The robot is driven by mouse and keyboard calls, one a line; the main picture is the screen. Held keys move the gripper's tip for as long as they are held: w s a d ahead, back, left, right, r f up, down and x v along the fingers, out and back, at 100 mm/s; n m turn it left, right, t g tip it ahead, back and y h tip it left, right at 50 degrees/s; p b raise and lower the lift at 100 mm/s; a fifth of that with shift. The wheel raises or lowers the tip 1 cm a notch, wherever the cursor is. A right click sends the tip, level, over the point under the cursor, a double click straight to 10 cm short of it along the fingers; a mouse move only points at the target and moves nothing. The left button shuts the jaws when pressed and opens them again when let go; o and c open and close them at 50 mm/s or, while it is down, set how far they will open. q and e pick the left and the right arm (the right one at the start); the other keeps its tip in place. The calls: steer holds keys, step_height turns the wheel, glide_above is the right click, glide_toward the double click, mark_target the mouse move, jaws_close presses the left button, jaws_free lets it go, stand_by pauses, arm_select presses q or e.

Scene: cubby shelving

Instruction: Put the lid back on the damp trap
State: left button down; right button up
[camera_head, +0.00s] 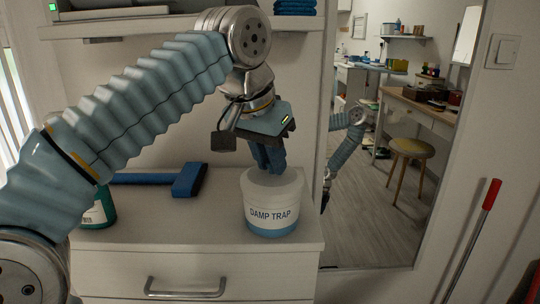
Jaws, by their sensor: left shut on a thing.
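The damp trap (271,214) is a white tub with a blue lower band and a "DAMP TRAP" label. It stands upright near the right end of the white drawer top. A pale lid (285,183) shows at its mouth, level or nearly so; I cannot tell whether it is fully seated. My left gripper (270,168) points down over the middle of the lid, with its blue fingers shut on it. The fingers hide the part they grip. My right gripper is not in view.
A blue-headed tool (184,180) lies left of the tub, and a green bottle (99,211) stands at the left edge. The drawer top (185,225) is clear in front. A tall mirror or opening (390,215) stands at right, beside a red-handled pole (491,195).

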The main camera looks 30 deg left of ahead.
arm_select(q)
steer(key=c, duration=0.9)
jaws_free()
steer(key=shift+o, duration=0.2)
steer(key=o, duration=0.4)
step_height(320, 180, up, 3)
steer(key=p, duration=0.3)
steer(key=shift+f, duration=0.1)
steer(key=shift+r, duration=2.1)
steer(key=shift+c, duration=0.3)
